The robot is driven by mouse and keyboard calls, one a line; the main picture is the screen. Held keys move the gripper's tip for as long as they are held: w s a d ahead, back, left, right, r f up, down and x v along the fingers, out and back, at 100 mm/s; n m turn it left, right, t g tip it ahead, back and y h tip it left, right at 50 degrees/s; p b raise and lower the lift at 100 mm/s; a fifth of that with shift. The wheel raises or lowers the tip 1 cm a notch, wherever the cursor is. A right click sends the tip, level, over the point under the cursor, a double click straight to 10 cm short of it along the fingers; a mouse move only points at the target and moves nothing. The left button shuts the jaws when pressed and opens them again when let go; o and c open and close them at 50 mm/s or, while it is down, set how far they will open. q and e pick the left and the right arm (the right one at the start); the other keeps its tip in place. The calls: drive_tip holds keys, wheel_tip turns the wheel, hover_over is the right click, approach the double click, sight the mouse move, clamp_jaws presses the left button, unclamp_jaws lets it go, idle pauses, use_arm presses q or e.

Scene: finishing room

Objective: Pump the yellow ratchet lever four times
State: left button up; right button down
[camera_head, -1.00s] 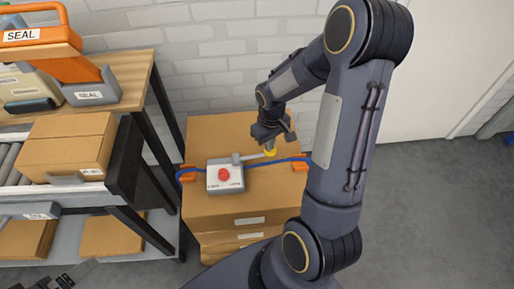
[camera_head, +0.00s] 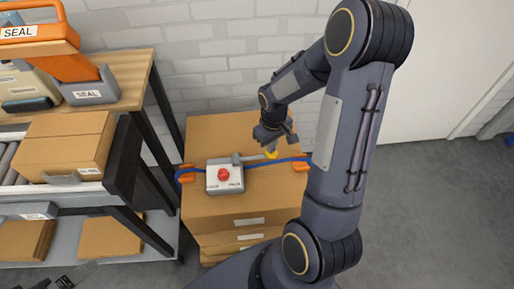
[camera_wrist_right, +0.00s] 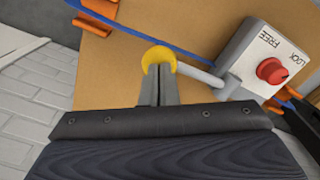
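The ratchet is a grey box with a red knob (camera_head: 223,175), strapped on top of a carton. Its grey lever arm (camera_wrist_right: 200,76) ends in a yellow knob (camera_head: 271,154). The yellow knob also shows in the wrist view (camera_wrist_right: 152,55). My right gripper (camera_wrist_right: 158,88) has its fingers close together, with their tips at the knob and covering part of it. It also shows in the head view (camera_head: 271,140), just above the knob. The FREE and LOCK marks show beside the red knob in the wrist view.
The carton stack (camera_head: 240,205) stands against a white brick wall (camera_head: 215,75). A blue strap (camera_head: 190,174) runs across it between orange corner pieces. A shelf with a roller bed, cartons (camera_head: 70,150) and an orange sealer (camera_head: 70,60) stands left. The floor at right is clear.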

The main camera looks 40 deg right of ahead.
drive_tip(key=shift+d+f, duration=0.1)
drive_tip(key=shift+f, duration=0.15)
drive_tip(key=shift+r, duration=0.1)
drive_tip(key=shift+w+a+r+p, duration=0.15)
drive_tip(key=shift+a+r+p, duration=0.15)
drive_tip(key=shift+r+p, duration=0.65)
drive_tip(key=shift+w+a+r+p, duration=0.15)
drive_tip(key=shift+a+r+p, duration=0.15)
drive_tip(key=shift+r+p, duration=0.65)
drive_tip(key=shift+w+a+r+p, duration=0.15)
drive_tip(key=shift+a+r+p, duration=0.25)
drive_tip(key=shift+r, duration=0.9)
drive_tip(key=shift+d, duration=0.1)
drive_tip(key=shift+f, duration=0.25)
